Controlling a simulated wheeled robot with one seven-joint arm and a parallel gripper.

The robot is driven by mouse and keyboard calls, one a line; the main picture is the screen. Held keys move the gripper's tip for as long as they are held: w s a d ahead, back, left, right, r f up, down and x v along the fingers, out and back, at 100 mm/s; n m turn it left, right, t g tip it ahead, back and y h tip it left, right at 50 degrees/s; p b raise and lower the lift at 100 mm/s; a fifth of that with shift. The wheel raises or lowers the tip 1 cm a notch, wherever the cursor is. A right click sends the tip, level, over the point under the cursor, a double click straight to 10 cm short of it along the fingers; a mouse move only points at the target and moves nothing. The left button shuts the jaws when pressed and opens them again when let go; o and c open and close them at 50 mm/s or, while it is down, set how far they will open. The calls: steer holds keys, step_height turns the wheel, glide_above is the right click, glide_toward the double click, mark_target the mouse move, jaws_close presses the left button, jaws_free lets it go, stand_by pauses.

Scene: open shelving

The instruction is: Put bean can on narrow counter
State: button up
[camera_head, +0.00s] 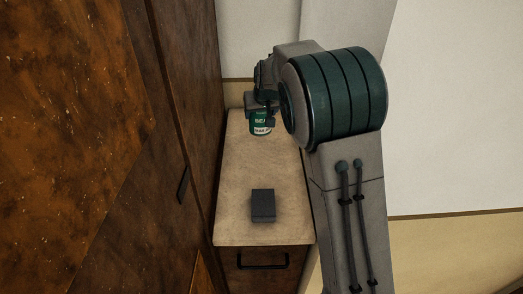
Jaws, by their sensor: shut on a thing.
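The bean can (261,128) is green with a pale label and lettering. It is upright near the far end of the narrow counter (236,185). My gripper (260,108) is shut on the can from above, and my arm partly hides the fingers. I cannot tell whether the can's base touches the counter or is a little above it. The counter has a pale stone-like top and a dark wooden drawer front.
A small dark box (263,205) sits on the counter's near half. A tall rusty-brown cabinet (100,130) stands along the left side. A white wall (455,110) is on the right. The counter between can and box is clear.

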mark_target(261, 131)
steer(key=shift+f, duration=4)
steer(key=o, duration=0.9)
steer(key=shift+f, duration=0.25)
steer(key=o, duration=0.4)
steer(key=shift+r, duration=0.1)
steer(key=shift+r, duration=0.1)
steer(key=shift+s+r, duration=0.1)
steer(key=shift+r, duration=0.1)
steer(key=v, duration=1.1)
steer(key=shift+s+r, duration=0.2)
